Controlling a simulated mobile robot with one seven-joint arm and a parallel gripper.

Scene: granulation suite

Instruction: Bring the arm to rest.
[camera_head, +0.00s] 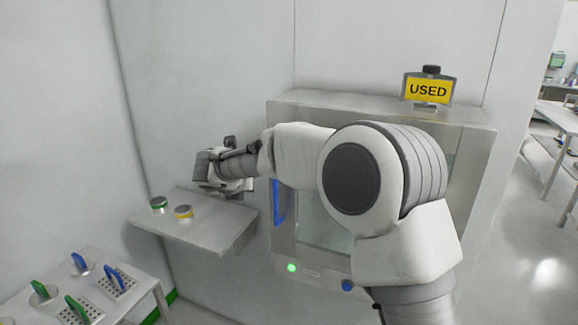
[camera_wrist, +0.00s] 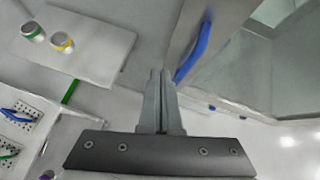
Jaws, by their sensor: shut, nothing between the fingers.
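My arm reaches up and to the left across the front of a steel cabinet in the head view. My gripper (camera_wrist: 160,75) is shut and empty in the wrist view, its two fingers together. In the head view my gripper end (camera_head: 212,170) is above the back of a small wall shelf (camera_head: 215,235), left of the cabinet (camera_head: 285,235); its fingertips are hard to make out there. In the wrist view the cabinet's blue handle (camera_wrist: 196,50) shows just right of the fingertips. I cannot tell whether they touch.
A green-ringed container (camera_head: 158,205) and a yellow-ringed container (camera_head: 184,213) stand on the shelf. A lower table (camera_head: 90,265) at left holds blue- and green-handled items. A yellow USED sign (camera_head: 428,90) stands on the cabinet. Open floor (camera_head: 530,250) lies at right.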

